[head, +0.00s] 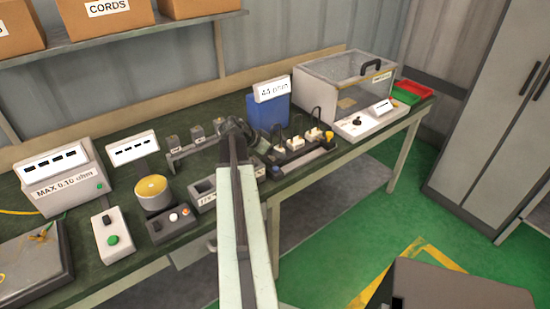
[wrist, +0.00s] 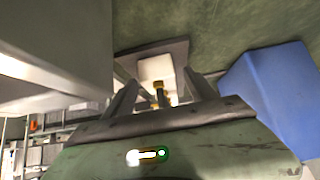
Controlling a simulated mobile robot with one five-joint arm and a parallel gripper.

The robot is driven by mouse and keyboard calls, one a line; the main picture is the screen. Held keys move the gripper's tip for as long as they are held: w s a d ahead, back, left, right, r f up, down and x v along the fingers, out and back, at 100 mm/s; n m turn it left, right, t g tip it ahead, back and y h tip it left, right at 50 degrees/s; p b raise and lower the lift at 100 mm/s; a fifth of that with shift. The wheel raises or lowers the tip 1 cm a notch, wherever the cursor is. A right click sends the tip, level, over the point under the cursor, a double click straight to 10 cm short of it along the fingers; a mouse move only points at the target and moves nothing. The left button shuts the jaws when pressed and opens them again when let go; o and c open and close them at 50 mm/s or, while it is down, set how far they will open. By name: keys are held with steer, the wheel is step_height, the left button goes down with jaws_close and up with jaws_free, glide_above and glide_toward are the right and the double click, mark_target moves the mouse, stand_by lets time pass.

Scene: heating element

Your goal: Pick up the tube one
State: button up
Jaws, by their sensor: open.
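My gripper (head: 235,128) is over the workbench at the end of my pale arm, near a grey rack (head: 187,153) with small labelled holders. In the wrist view its two dark fingers (wrist: 160,96) are apart. Between them shows a small upright piece with a brass-coloured end (wrist: 160,88), in front of a white block (wrist: 157,69) on a dark base. I cannot tell whether this piece is tube one or whether the fingers touch it. No label saying tube one is readable. My gripper hides part of the rack's right end in the head view.
A blue box (head: 268,112) with an ohm display stands right of my gripper; its blue side also shows in the wrist view (wrist: 272,95). A power strip (head: 297,150), clear-sided case (head: 345,82) and yellow-topped cylinder (head: 153,192) stand along the bench (head: 125,268).

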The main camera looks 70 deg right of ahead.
steer(key=shift+r, duration=0.1)
jaws_close()
step_height(320, 180, up, 10)
steer(key=p, duration=1)
steer(key=shift+r+p, duration=0.2)
steer(key=shift+p, duration=0.2)
